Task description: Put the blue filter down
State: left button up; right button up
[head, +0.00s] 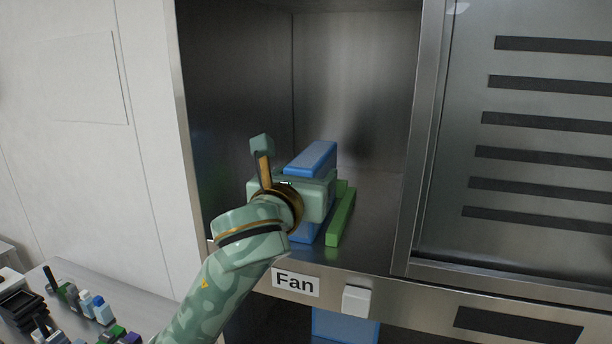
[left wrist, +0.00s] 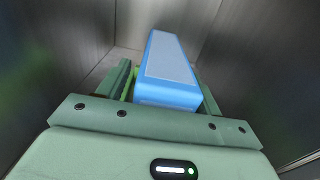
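The blue filter (head: 313,156) is a long block with a pale top face, standing on edge inside the open steel compartment above the "Fan" label (head: 295,283). My left gripper (head: 318,198) reaches into the compartment and straddles the filter's middle. In the left wrist view, the filter (left wrist: 168,62) lies between the two fingers (left wrist: 165,92). The left finger there stands apart from it, with bright green showing in the gap. The right finger is close beside it. The filter's underside is mostly hidden. My right gripper is not in view.
A bright green bar (head: 341,216) lies on the compartment floor just right of the filter. Steel walls close in the left, back and right. A white block (head: 356,300) sits on the front edge. Small items stand on a bench (head: 150,290) at lower left.

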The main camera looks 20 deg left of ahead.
pick_arm(q)
jog(key=shift+r, duration=0.1)
jog(key=s+b, duration=0.2)
jog(key=s, duration=0.5)
jog(key=shift+s+a, duration=0.1)
jog(key=shift+s, duration=0.3)
jog(key=s+b, duration=0.4)
jog(key=b, duration=0.5)
jog(key=shift+s+r, duration=0.1)
jog(key=shift+s, duration=0.1)
